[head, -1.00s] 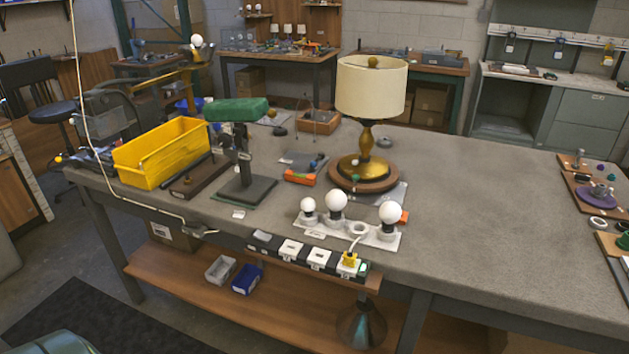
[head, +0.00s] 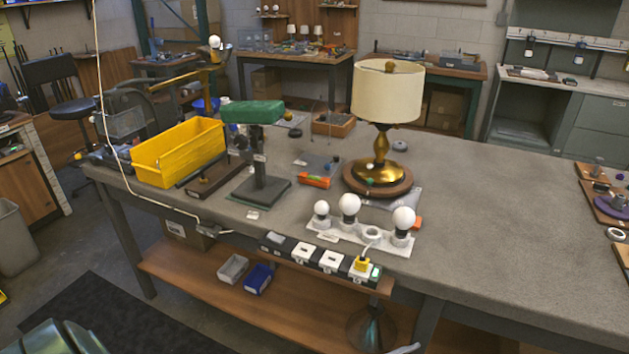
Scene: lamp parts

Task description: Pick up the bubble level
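A small orange block with a dark strip (head: 314,181), which looks like the bubble level, lies on the grey workbench (head: 480,215). It sits between the green-shaded desk lamp (head: 253,112) and the wooden round base of the cream-shaded table lamp (head: 387,92). Small dark and blue items lie just behind it. Neither of my grippers can be made out in the head view.
A white strip with several bulbs (head: 349,204) and a power strip (head: 318,258) line the bench's front edge. A yellow bin (head: 178,156) stands at left. The bench's right middle is clear. A second orange piece (head: 417,223) shows behind a bulb.

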